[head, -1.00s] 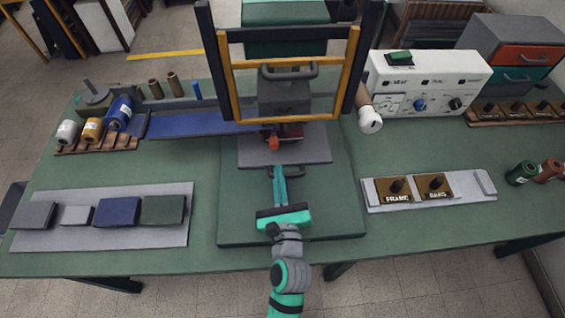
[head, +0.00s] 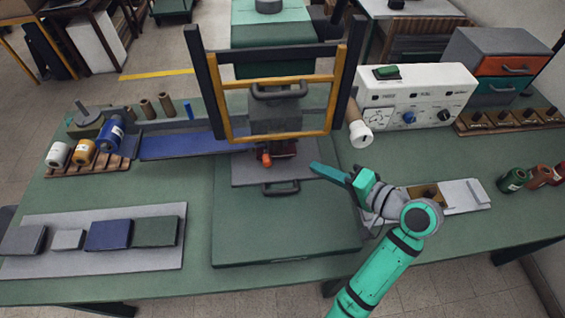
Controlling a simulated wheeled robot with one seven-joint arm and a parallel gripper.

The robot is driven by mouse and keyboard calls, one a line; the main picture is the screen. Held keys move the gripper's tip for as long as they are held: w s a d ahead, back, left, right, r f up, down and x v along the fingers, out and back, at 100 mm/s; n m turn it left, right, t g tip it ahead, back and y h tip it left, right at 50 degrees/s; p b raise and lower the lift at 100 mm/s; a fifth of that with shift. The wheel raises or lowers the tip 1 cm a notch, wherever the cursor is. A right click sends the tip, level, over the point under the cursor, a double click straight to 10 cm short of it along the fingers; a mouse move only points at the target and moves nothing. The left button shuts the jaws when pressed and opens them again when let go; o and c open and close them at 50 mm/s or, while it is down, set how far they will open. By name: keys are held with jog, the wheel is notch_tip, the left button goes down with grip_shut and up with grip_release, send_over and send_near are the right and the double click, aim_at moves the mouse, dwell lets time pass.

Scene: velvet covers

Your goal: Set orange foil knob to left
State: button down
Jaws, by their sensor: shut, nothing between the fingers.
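A small orange knob (head: 266,160) shows at the front of the press, low inside its yellow frame (head: 327,112) and just below the grey block (head: 275,112). It is small in the head view, and which way it is set cannot be told. My gripper (head: 314,167) is shut and empty. It is to the right of the knob, clear of it, with its teal fingers pointing left toward the press. My wrist and forearm come in from the lower right and cover part of the FRAME and BARS tray (head: 466,193).
The dark uprights of the press (head: 357,70) stand close behind my gripper. A white control box (head: 417,97) with a blue knob is at the right. Foil rolls (head: 110,133) and a board with several blocks (head: 110,262) are at the left. The front green plate (head: 285,235) is clear.

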jog(key=n, duration=0.1)
send_near(267, 161)
jog(key=w+a+f, duration=0.1)
jog(key=w+f, duration=0.1)
jog(key=w, duration=0.3)
jog(key=shift+w+a+f, duration=0.15)
jog(key=shift+a+f, duration=0.05)
jog(key=shift+a, duration=0.5)
